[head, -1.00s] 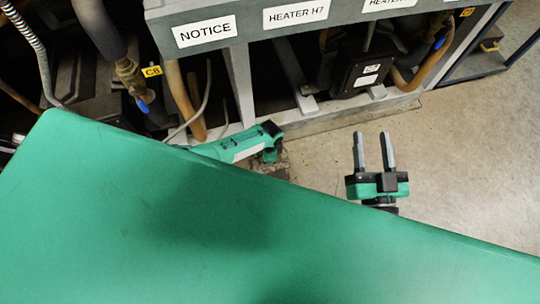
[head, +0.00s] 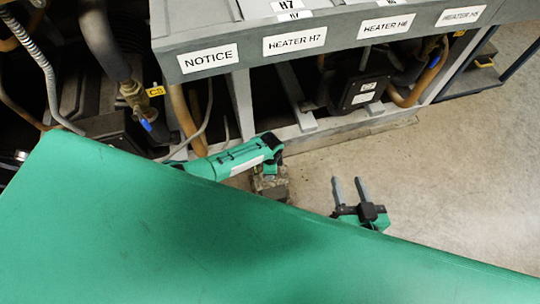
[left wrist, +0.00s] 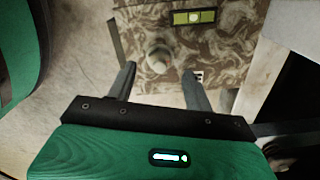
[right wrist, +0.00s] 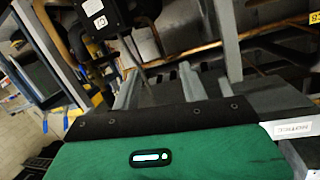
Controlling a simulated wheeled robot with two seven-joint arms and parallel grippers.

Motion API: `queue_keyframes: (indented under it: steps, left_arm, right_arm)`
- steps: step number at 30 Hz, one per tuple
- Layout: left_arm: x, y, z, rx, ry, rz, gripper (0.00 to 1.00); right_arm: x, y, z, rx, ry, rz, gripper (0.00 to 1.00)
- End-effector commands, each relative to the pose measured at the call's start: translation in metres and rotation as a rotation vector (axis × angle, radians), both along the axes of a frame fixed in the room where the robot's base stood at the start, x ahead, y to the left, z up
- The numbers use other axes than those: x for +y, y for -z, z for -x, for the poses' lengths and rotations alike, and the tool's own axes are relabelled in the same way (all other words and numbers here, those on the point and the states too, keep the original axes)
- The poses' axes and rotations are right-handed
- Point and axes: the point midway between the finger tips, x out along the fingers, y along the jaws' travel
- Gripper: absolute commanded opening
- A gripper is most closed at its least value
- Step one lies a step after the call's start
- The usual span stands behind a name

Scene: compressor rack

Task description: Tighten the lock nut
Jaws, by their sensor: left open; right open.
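A pale rounded fitting (left wrist: 158,58) stands on a brown, marbled block (left wrist: 225,45) in the left wrist view; it may be the lock nut, but its shape is too blurred to be sure. My left gripper (left wrist: 158,84) is open, with its fingertips apart on either side of the near edge of the fitting and nothing visibly gripped. In the head view the block (head: 270,186) shows on the floor below my left arm, whose fingers are hidden. My right gripper (head: 350,181) is open and empty over the bare floor, right of the block.
A grey rack with a NOTICE label (head: 208,58) and heater labels runs along the back. Pipes and a hose with a blue-handled valve (head: 146,125) stand at left. Concrete floor (head: 450,170) is clear at right.

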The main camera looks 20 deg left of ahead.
Motion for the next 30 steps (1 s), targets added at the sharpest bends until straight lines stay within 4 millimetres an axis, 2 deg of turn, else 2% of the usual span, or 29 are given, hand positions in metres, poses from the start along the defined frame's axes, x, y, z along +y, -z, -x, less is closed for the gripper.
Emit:
queue_keyframes:
  steps: [1,6,21,30]
  left_arm:
    - [0.000,-0.008,0.000,-0.001,0.000,0.001,0.52]
    - [0.001,-0.026,0.000,-0.001,0.001,0.000,0.52]
    - [0.000,-0.085,0.000,0.000,0.002,0.000,0.52]
    - [0.000,-0.102,0.001,0.001,0.001,-0.001,0.52]
  right_arm:
    - [-0.001,0.001,0.002,0.035,-0.004,0.016,0.44]
    - [-0.006,0.017,0.012,0.168,-0.020,0.073,0.44]
    - [-0.049,0.021,0.021,0.446,0.008,0.240,0.44]
    - [-0.064,0.023,0.028,0.535,0.021,0.284,0.44]
